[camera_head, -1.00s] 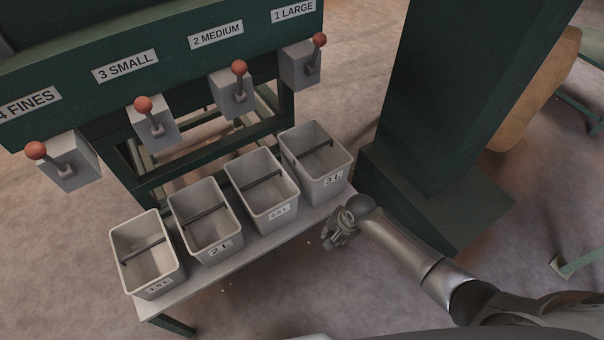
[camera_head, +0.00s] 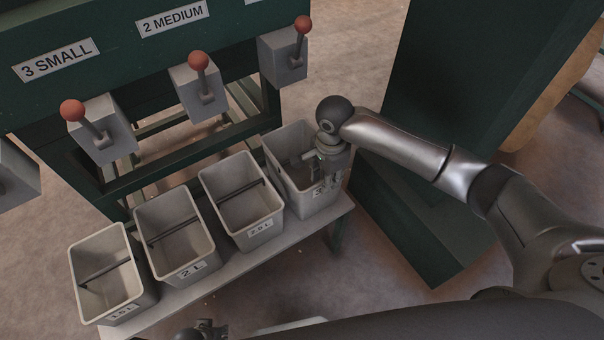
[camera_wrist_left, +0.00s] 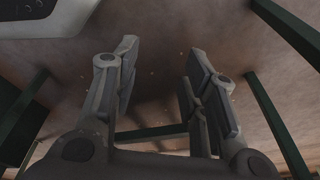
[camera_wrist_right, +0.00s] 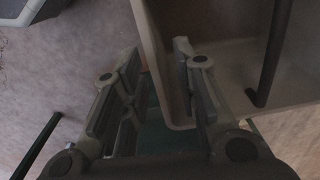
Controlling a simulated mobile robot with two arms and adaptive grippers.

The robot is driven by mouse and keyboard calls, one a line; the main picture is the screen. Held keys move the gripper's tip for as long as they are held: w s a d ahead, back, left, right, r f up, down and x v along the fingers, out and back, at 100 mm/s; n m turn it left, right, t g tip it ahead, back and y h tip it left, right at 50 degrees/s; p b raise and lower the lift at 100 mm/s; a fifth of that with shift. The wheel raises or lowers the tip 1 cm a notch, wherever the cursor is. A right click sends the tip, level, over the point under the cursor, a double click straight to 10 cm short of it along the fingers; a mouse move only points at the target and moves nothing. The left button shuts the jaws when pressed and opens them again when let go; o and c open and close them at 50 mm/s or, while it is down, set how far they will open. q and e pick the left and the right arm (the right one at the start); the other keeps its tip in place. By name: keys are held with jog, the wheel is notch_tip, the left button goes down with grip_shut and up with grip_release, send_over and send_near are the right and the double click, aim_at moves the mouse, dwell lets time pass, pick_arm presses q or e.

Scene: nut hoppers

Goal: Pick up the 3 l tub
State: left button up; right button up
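The 3 l tub (camera_head: 284,150) is a pale grey open box at the right end of the bench shelf. In the right wrist view my right gripper (camera_wrist_right: 158,85) is open. The tub (camera_wrist_right: 225,25) fills the upper right there, with one wall seeming to lie between the fingers and a dark bar inside. My left gripper (camera_wrist_left: 160,85) is open and empty; a bit of it (camera_head: 205,329) shows at the head view's bottom edge.
The 2.5 L (camera_head: 252,214), 2 L (camera_head: 186,255) and 1.5 L (camera_head: 112,290) tubs stand left of it on the shelf (camera_head: 225,275). Grey boxes with red-knobbed levers (camera_head: 288,62) hang above. A dark green post (camera_head: 455,120) stands right of the shelf.

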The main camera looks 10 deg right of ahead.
jog(key=shift+f, duration=0.75)
notch_tip(320, 180, down, 4)
jog(key=shift+f+b, duration=0.15)
jog(key=shift+b, duration=0.75)
pick_arm(q)
jog(key=w+r, duration=0.3)
jog(key=r, duration=0.3)
jog(key=shift+w+d+r, duration=0.15)
jog(key=shift+d+r, duration=0.05)
jog(key=shift+r, duration=0.15)
pick_arm(e)
jog(key=shift+f, duration=0.45)
grip_shut()
jog(key=shift+w, duration=0.1)
